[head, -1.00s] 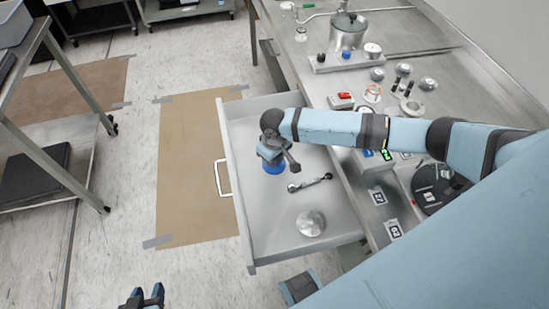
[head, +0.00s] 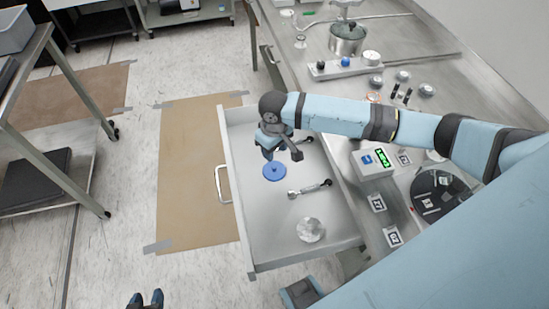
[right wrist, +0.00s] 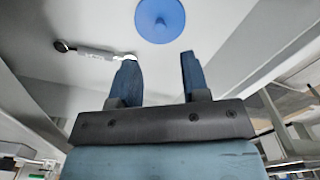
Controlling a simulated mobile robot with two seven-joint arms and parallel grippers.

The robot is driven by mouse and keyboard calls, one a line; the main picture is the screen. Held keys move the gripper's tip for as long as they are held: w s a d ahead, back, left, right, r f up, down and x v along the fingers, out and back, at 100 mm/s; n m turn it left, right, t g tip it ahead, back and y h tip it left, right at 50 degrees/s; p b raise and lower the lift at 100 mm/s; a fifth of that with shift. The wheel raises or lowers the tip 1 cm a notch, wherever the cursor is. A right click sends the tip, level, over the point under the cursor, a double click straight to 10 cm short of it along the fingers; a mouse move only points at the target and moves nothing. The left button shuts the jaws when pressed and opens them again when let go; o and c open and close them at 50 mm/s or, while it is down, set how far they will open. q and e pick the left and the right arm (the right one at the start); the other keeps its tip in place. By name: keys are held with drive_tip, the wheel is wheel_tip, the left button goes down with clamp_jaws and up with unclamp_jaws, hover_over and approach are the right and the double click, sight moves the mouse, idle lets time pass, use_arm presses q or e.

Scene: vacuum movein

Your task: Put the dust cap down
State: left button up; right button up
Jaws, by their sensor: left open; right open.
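The blue dust cap (head: 274,171) lies flat in the open drawer (head: 330,225), its small knob facing up. It also shows at the top of the right wrist view (right wrist: 160,18). My right gripper (head: 267,153) hangs just above the cap, apart from it. In the right wrist view its two fingers (right wrist: 157,78) are spread with nothing between them. My left gripper (head: 146,299) is open and empty at the bottom edge of the head view, over the floor.
A wrench (head: 311,188) and a round silver piece (head: 310,230) lie in the drawer near the cap. The steel bench (head: 440,60) on the right holds a pot (head: 347,40), a box with a green display (head: 375,160) and small parts. A cart (head: 50,140) stands at left.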

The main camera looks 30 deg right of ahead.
drive_tip(key=shift+r, duration=1.95)
